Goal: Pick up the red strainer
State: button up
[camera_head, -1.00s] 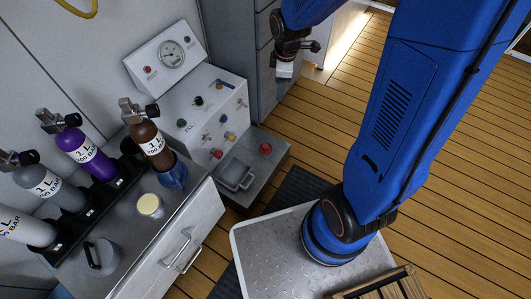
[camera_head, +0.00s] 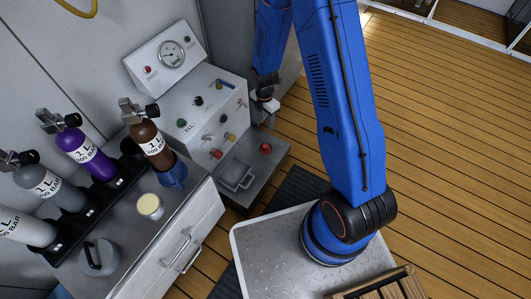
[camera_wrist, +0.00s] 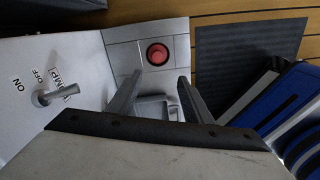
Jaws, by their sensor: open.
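The red strainer (camera_head: 265,148) shows as a small round red piece on the low grey ledge at the foot of the fill panel. In the wrist view the red strainer (camera_wrist: 157,54) lies beyond my fingertips, near the middle, on a tiled grey surface. My gripper (camera_wrist: 161,77) is open, with its two fingers spread and nothing seen between them but the surface beyond. In the head view my gripper (camera_head: 268,106) is above the ledge, to the right of the fill panel, apart from the strainer.
The fill panel (camera_head: 200,105) with knobs and a gauge stands left of my gripper. A toggle lever (camera_wrist: 55,95) shows at left in the wrist view. Several bottles stand in a rack (camera_head: 95,203). Wooden floor lies to the right.

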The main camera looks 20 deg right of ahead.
send_over(265, 146)
jog(key=f, duration=1.2)
jog(key=shift+d+f, duration=0.15)
jog(key=shift+d, duration=0.05)
jog(key=shift+w+a+f, duration=0.1)
jog(key=shift+f, duration=2.7)
grip_shut()
